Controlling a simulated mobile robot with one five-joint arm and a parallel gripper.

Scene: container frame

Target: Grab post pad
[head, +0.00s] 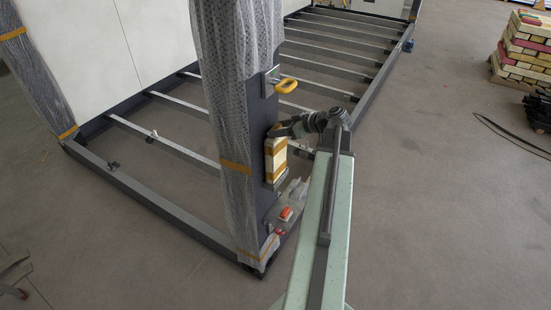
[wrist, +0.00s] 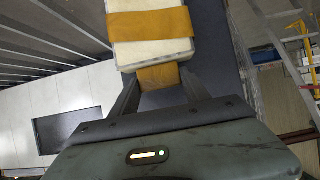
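The post pad (head: 275,160) is a cream block with mustard-yellow bands, upright against the dark side of the wrapped post. In the wrist view the pad (wrist: 150,48) fills the top middle, with a yellow band around it and another yellow piece below its edge. My gripper (wrist: 160,77) is open, its two dark fingers apart and pointing toward the pad's near end. The yellow piece shows between them. I cannot tell whether either finger touches the pad. In the head view my gripper (head: 276,131) is at the pad's upper end, and its fingertips are too small to read.
The post (head: 232,110) is wrapped in clear film. A yellow handle (head: 286,86) sticks out above the pad. A clear bag with an orange item (head: 286,213) is lower on the post. Frame rails (head: 165,140) run behind.

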